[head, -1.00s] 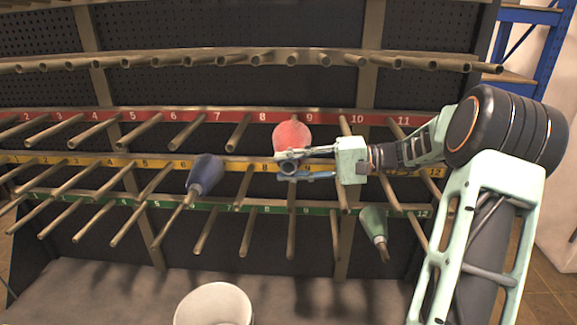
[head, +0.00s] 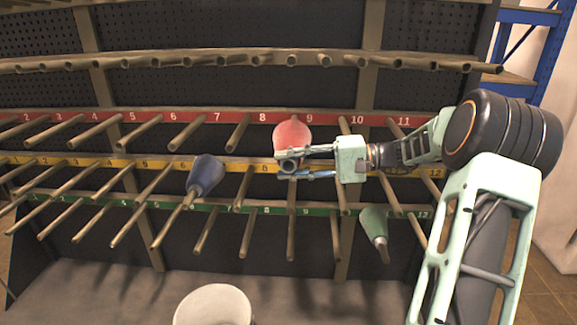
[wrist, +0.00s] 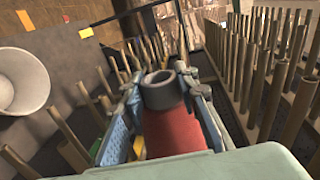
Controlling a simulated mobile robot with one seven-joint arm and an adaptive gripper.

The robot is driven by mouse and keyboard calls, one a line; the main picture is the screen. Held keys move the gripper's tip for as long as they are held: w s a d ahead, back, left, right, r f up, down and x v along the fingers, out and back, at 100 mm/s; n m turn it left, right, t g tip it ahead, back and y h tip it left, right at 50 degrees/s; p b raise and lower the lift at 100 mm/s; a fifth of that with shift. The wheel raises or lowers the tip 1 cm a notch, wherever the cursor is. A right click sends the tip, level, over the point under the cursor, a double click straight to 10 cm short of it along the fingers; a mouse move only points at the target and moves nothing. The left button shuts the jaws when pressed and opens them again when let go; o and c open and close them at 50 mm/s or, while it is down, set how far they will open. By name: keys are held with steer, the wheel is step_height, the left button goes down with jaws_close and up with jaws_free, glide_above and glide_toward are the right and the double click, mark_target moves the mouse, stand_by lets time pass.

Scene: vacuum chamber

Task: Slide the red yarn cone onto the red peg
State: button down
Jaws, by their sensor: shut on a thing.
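The red yarn cone (head: 293,133) is in front of the red strip (head: 180,116) between numbers 8 and 9. Its wide end is toward the rack and its grey tip toward me. My gripper (head: 288,165) reaches in from the right and is shut on the cone near its tip. In the wrist view, the cone's red body (wrist: 175,130) and grey hollow tip (wrist: 162,90) lie between the two fingers. The peg behind the cone is hidden, so I cannot tell whether the cone is around it. Neighbouring red-row pegs (head: 238,133) are bare.
A blue cone (head: 205,174) sits on a yellow-row peg left of the gripper. A green cone (head: 373,224) sits on a lower peg to the right. A white bin (head: 213,291) stands below in front. Bare pegs stick out closely all around.

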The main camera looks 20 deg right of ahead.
steer(key=shift+w+d, duration=0.2)
steer(key=shift+w, duration=0.45)
steer(key=shift+w+d, duration=0.2)
steer(key=shift+w, duration=0.45)
steer(key=c, duration=1.4)
jaws_free()
steer(key=shift+s+f, duration=0.1)
steer(key=v, duration=1.2)
